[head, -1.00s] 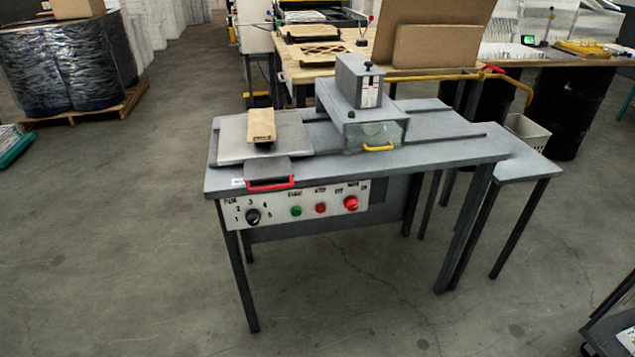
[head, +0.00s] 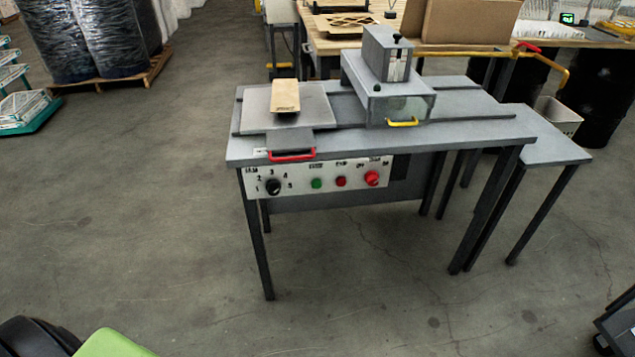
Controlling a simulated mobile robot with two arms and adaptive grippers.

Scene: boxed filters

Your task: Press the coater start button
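The coater (head: 470,132) is a grey metal table with a white control panel (head: 345,190) on its front. The panel carries a black knob (head: 273,187), a green button (head: 317,183), a small red button (head: 341,181) and a larger red button (head: 372,178). The labels above them are too small to read surely. A tan block (head: 285,95) lies on the grey plate (head: 255,111) above a red handle (head: 292,155). A grey housing with a yellow handle (head: 402,123) stands to its right. Neither gripper shows in the head view.
Open concrete floor (head: 180,240) lies in front of and left of the coater. A wrapped pallet (head: 110,78) stands at the upper left. A dark frame (head: 617,325) is at the lower right. Black and green parts, probably mine, show at the lower left.

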